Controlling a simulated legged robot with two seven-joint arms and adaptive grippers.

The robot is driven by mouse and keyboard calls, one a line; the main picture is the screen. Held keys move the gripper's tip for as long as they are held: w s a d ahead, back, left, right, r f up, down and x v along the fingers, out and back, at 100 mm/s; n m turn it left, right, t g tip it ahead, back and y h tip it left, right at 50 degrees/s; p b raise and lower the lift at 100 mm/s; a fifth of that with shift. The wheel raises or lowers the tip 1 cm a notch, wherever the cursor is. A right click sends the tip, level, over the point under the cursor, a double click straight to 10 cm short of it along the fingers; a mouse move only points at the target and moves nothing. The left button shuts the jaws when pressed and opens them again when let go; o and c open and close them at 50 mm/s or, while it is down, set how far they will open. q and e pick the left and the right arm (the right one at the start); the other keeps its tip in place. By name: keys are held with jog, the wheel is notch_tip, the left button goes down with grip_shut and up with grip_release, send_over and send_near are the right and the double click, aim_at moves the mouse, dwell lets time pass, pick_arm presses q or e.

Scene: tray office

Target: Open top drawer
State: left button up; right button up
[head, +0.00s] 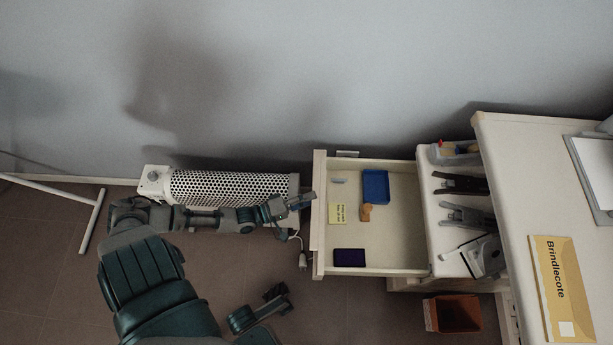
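The top drawer (402,270) of the white cabinet is pulled out, with its open inside in view. Its front panel (319,235) faces left. In it lie a blue tray (376,186), a yellow note (337,213), a small orange-brown object (366,212) and a dark purple item (349,257). My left gripper (297,203) is at the outer face of the front panel, around its middle. Its fingertips are small and dark; I cannot tell whether they touch a handle, which is hidden. Part of what looks like my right gripper (270,305) shows low in the picture, apart from the drawer.
A perforated white heater (235,187) stands by the wall, close to my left forearm. The cabinet top to the right of the drawer holds staplers (466,217) and a small bin (455,153). An orange box (453,313) sits below.

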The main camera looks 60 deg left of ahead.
pick_arm(q)
jog(key=v, duration=1.2)
jog(key=shift+d, duration=0.1)
